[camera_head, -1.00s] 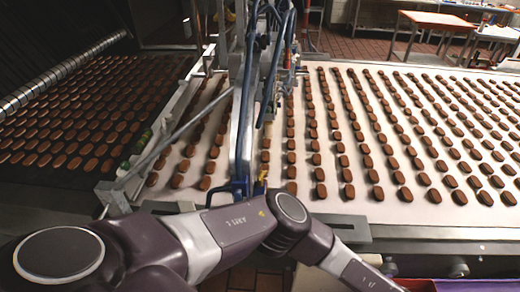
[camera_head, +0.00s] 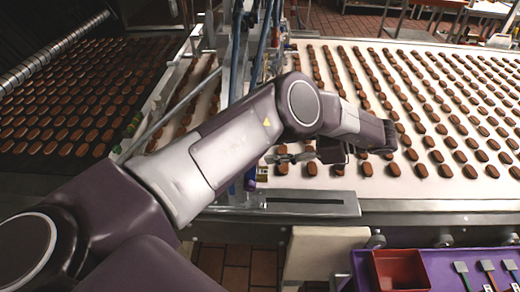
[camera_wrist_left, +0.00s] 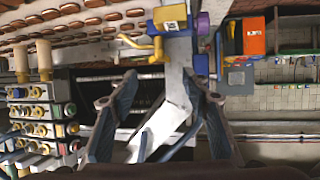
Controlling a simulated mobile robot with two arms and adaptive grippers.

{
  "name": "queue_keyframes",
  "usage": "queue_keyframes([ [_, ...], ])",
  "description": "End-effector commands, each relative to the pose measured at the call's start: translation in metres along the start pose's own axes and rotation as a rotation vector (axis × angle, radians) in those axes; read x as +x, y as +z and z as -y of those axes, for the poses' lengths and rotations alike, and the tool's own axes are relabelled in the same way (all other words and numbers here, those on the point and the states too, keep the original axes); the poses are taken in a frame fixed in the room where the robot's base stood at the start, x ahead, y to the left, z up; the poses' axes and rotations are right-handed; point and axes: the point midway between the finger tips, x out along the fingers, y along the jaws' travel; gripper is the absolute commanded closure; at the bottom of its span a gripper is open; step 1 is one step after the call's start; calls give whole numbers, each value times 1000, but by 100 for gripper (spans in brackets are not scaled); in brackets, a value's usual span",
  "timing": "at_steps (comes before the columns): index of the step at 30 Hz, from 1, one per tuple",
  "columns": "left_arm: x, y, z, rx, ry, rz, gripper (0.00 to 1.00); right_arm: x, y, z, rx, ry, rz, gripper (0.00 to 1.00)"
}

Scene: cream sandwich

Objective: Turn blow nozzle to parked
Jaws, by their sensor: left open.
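My left gripper (camera_head: 278,158) is over the near edge of the belt, pointing left towards the machine's frame. In the left wrist view its two fingers (camera_wrist_left: 160,100) are spread wide apart with nothing gripped. Past the fingertips in that view is a yellow lever-like part (camera_wrist_left: 145,43) beside a blue and yellow block (camera_wrist_left: 168,18); this may be the blow nozzle, but I cannot tell its turned position. It looks apart from the fingers. My right gripper is not in view.
Rows of brown biscuits lie on the white belt (camera_head: 300,190). Blue uprights (camera_head: 240,60) rise behind my arm. A purple tray (camera_head: 440,262) with a red bin (camera_head: 400,270) and brushes stands at the front right. The wrist view shows a panel with several knobs (camera_wrist_left: 35,115) at left.

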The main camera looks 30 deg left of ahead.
Motion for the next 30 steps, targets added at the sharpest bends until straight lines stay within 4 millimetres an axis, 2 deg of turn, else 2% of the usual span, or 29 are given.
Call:
queue_keyframes([
  [3,20,-2,1,5,-6,1,56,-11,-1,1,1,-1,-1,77],
  [9,45,-2,1,3,-3,3,56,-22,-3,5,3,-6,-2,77],
  [14,54,0,1,1,-1,3,56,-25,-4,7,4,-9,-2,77],
  [21,55,1,0,0,1,3,56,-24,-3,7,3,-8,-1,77],
  [23,55,1,0,0,1,3,61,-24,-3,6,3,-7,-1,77],
  [30,55,1,0,0,1,4,87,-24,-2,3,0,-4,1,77],
])
